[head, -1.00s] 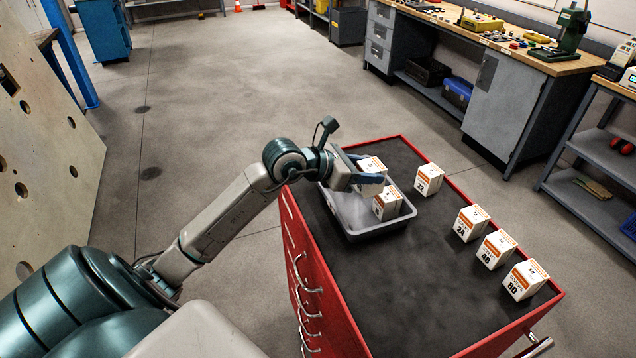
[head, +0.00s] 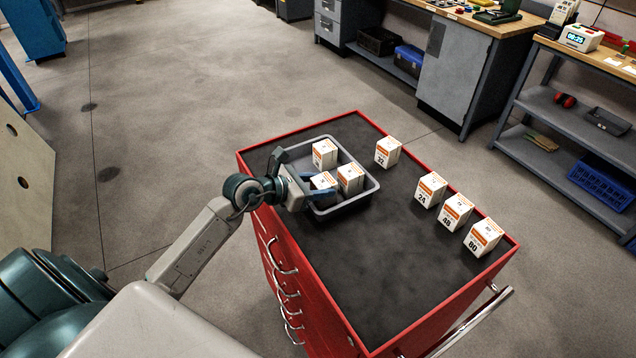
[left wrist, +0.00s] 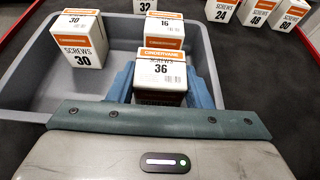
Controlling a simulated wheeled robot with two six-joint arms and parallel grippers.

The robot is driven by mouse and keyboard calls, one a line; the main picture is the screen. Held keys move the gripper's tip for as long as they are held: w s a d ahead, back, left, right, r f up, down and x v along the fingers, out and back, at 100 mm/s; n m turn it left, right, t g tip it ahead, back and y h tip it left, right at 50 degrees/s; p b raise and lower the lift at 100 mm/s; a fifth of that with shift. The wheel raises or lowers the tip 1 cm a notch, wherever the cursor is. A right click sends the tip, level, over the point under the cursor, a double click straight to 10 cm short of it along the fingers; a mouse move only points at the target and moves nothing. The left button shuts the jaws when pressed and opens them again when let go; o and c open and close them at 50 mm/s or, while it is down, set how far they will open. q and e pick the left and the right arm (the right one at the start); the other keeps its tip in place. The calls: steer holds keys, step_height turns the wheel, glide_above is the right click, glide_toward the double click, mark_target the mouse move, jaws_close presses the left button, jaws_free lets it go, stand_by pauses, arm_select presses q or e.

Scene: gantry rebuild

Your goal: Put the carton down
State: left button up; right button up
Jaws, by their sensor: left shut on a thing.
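My left gripper (head: 316,192) is shut on a white and orange carton (left wrist: 161,75) marked SCREWS 36, with one blue finger on each side of it. In the head view the held carton (head: 322,182) is at the near left part of the grey tray (head: 372,190), within its rim and partly hidden by my gripper. I cannot tell if its bottom touches the tray floor. In the tray, carton 30 (head: 325,153) stands at the back and carton 16 (head: 350,178) stands to the right, close to the held carton. My right gripper is not in view.
The tray sits on the black top of a red cabinet (head: 395,255). Carton 32 (head: 388,151) and cartons 24 (head: 431,189), 48 (head: 455,212) and 80 (head: 484,238) stand in a line to the right. The near part of the top is clear.

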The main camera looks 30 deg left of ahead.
arm_select(q)
steer(key=shift+f, duration=0.1)
steer(key=o, duration=1.1)
steer(key=shift+c, duration=0.2)
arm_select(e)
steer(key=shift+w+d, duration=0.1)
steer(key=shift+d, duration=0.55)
